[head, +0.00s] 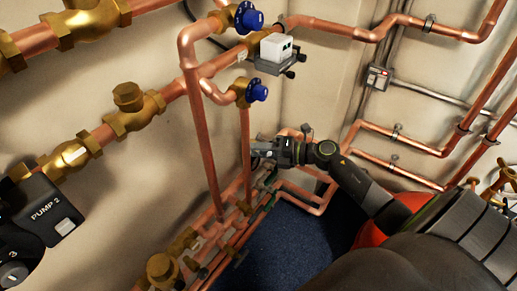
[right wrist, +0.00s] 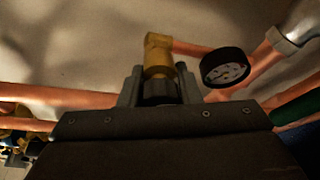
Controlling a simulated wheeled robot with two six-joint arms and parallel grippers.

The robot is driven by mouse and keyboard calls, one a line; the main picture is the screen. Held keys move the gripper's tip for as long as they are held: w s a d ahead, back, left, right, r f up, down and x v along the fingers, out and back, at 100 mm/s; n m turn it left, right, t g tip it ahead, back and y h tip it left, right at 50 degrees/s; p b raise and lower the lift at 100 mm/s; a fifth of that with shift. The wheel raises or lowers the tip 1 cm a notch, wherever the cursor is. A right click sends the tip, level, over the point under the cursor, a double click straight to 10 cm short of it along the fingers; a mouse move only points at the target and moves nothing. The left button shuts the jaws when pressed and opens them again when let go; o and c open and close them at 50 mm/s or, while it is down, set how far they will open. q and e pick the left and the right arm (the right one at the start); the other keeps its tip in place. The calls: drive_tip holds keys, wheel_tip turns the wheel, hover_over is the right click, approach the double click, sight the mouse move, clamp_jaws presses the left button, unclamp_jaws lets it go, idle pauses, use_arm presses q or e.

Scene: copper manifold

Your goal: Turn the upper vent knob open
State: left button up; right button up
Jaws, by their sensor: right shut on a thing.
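In the right wrist view a dark knob (right wrist: 159,91) sits at the end of a brass fitting (right wrist: 158,52). My right gripper (head: 264,151) is shut on this dark knob, with one grey jaw on each side of it. In the head view the gripper reaches in from the right to the pipework low on the wall, and it hides the knob there. The knob's turn angle cannot be made out, and I cannot tell from the frames whether it is the upper of several vents. My left gripper is in neither view.
A round black-rimmed gauge (right wrist: 224,68) is close to the right of the jaws. Two blue knobs (head: 249,18) (head: 258,91) are higher on the copper pipes, with a white device (head: 277,47) between. Low pipes (head: 226,226) run beneath the gripper. Blue floor (head: 290,245) is clear.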

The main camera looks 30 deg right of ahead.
drive_tip(key=shift+f, duration=0.1)
drive_tip(key=o, duration=1)
drive_tip(key=shift+c, duration=0.2)
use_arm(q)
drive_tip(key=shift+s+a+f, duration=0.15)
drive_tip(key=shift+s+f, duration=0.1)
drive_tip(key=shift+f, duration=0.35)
use_arm(e)
drive_tip(key=v, duration=1.7)
drive_tip(key=shift+s+r, duration=0.25)
drive_tip(key=shift+d, duration=0.1)
